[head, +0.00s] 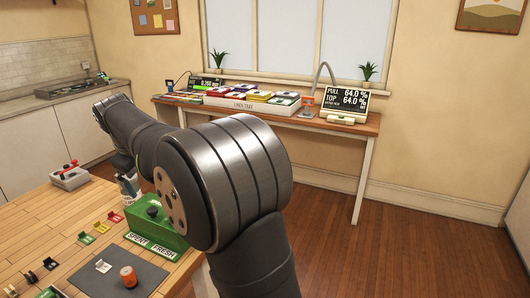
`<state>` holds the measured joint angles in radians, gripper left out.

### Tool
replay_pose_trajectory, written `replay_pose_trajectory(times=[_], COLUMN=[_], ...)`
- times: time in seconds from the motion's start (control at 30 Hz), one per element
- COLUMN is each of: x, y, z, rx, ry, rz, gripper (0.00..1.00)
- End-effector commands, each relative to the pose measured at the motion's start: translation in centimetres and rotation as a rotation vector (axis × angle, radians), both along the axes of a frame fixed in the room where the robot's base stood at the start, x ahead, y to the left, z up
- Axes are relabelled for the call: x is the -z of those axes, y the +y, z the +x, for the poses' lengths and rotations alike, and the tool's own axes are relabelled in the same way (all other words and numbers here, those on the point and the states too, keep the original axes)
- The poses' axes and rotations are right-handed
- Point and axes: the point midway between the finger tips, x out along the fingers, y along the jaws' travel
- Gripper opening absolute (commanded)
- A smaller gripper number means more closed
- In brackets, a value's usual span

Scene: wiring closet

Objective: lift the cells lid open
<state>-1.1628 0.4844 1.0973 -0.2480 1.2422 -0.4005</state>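A green box (150,228) stands on the wooden table at the lower left, partly hidden on its right by my arm. It has a black round knob (152,212) on top and white front labels that read SPENT and FRESH. Its lid looks down, though the far right part is covered. My arm's large grey joint fills the middle of the view.
A dark mat (118,272) with an orange-brown cylinder (129,277) lies in front of the box. Small coloured clips (100,227) lie to its left. A grey box with a red handle (69,176) stands at the table's far edge. A window bench (330,122) holds a tray and displays.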

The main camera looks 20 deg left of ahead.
Motion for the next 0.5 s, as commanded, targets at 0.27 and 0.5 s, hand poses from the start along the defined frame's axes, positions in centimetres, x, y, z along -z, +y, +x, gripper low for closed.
replay_pose_trajectory(times=[0.27,0.5], x=[0.0,1.0], y=[0.0,-0.1], z=[0.0,-0.3], rx=[0.000,-0.019], ry=[0.000,-0.021], rz=[0.000,-0.039], gripper=[0.65,0.50])
